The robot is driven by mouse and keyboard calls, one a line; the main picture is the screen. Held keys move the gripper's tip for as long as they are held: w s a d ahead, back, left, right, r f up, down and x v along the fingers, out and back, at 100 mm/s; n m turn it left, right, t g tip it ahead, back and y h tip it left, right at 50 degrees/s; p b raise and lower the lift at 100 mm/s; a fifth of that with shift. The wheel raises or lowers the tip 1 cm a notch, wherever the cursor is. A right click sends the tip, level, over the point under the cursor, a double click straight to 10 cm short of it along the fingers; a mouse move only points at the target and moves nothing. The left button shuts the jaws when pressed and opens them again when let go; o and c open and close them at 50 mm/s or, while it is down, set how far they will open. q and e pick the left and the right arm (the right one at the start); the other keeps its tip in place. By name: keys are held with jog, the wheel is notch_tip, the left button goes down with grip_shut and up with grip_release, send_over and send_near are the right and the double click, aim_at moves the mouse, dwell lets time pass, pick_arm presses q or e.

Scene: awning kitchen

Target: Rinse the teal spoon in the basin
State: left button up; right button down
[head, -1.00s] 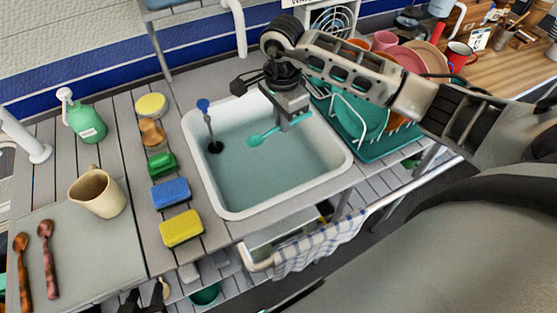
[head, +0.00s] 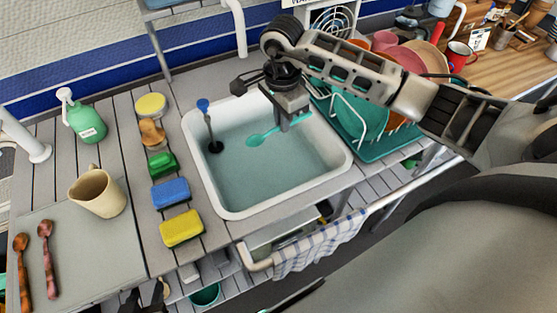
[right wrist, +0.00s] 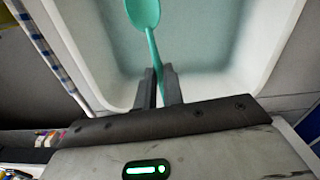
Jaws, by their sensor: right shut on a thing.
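The teal spoon (head: 258,139) is inside the white basin (head: 230,212), near its back right part. My right gripper (head: 286,122) is shut on the spoon's handle, and the bowl points left in the head view. In the right wrist view the handle runs between the fingers (right wrist: 160,88) and the spoon's bowl (right wrist: 145,12) is at the top edge. The basin holds pale blue-green water (head: 265,180). I cannot tell whether the spoon touches the water. My left gripper (head: 146,297) is partly in view at the bottom edge, with its dark fingertips apart, away from the basin.
A teal dish rack (head: 375,152) with dishes stands right of the basin. Sponges and brushes, such as the yellow sponge (head: 181,228), line its left side. A blue-topped stick (head: 205,115) stands in the basin's left part. A beige mug (head: 97,192) and two brown spoons are further left.

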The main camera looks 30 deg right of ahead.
dwell(0.5)
jog(key=shift+r, duration=2)
